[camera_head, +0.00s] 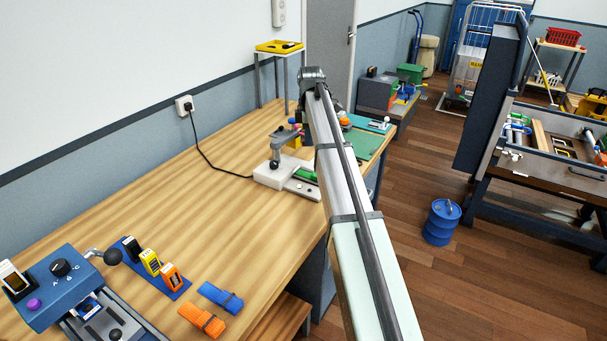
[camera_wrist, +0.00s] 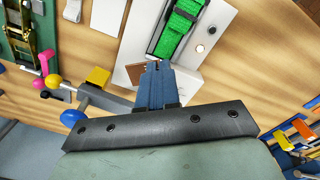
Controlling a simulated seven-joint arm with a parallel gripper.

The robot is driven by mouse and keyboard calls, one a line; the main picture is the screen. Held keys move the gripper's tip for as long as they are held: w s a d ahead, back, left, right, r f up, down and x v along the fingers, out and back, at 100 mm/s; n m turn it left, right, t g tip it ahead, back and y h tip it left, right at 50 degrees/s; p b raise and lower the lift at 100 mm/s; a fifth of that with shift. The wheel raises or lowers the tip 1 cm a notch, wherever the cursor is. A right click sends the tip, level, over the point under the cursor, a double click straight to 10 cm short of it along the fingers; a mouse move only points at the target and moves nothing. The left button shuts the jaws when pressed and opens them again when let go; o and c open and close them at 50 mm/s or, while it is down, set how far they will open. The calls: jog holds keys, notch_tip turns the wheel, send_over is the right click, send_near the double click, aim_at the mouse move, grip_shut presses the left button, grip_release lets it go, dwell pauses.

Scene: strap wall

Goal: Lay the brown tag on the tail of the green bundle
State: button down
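The green bundle (camera_wrist: 180,30) lies in a pale fixture (camera_wrist: 214,30), with a dark strap around it. In the head view the green bundle (camera_head: 305,174) shows only in part beside my arm. My gripper (camera_wrist: 158,66) is just below the bundle's near end in the wrist view, its blue fingers close together. A small brown tag (camera_wrist: 136,72) shows at the fingertips, mostly hidden by them, and appears held between them. Whether it touches the fixture or the bundle's tail cannot be told. In the head view my arm hides the gripper.
A lever device with a yellow block (camera_wrist: 97,77) and coloured knobs stands close left of the fingers. An orange bundle (camera_head: 202,320) and a blue bundle (camera_head: 220,297) lie at the bench's front, near a blue machine (camera_head: 55,285). The middle of the bench is clear.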

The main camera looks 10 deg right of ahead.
aim_at(309, 174)
jog(key=shift+s+f+n, duration=0.2)
jog(key=shift+f+n, duration=1.5)
jog(key=shift+n, duration=0.15)
jog(key=shift+s+f+n, duration=0.2)
jog(key=shift+f+n, duration=1.55)
jog(key=shift+n, duration=0.05)
jog(key=shift+s+f+n, duration=0.2)
jog(key=shift+f+n, duration=1.5)
jog(key=shift+n, duration=0.15)
jog(key=shift+f, duration=0.1)
jog(key=c, duration=1.6)
grip_release()
jog(key=shift+c, duration=0.2)
notch_tip(309, 174, up, 12)
